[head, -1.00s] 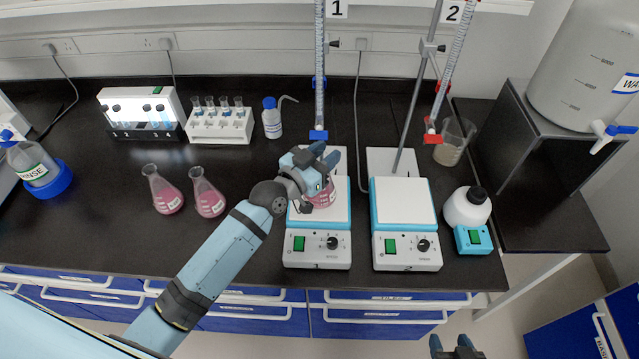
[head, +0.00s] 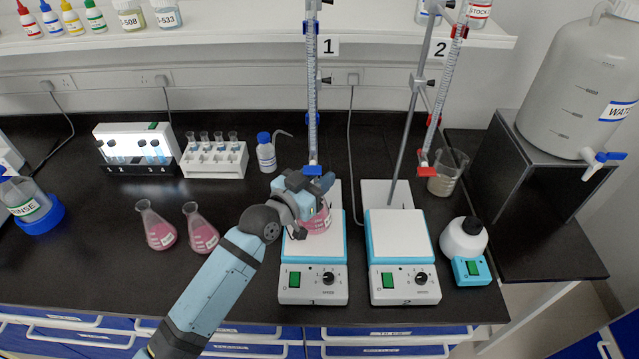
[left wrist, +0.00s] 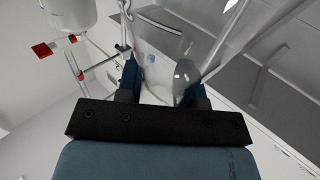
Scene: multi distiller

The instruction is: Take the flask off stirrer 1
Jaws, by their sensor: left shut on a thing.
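The flask with pink liquid (head: 319,222) is at stirrer 1 (head: 314,285), over its white top plate. My left gripper (head: 312,190) is shut on the flask's upper part and hides its neck. I cannot tell whether the flask's base touches the plate. In the left wrist view my left gripper (left wrist: 160,82) shows its two dark fingers with clear glass by them. The burette (head: 312,100) marked 1 hangs just above the gripper, its blue tap close over it. My right gripper is out of view.
Stirrer 2 (head: 402,284) stands to the right with an empty plate and a leaning burette. Two pink flasks (head: 157,232) (head: 202,236) stand on the bench at left. A tube rack (head: 215,160) and wash bottle (head: 266,156) are behind. Bench between the flasks and stirrer 1 is partly under my arm.

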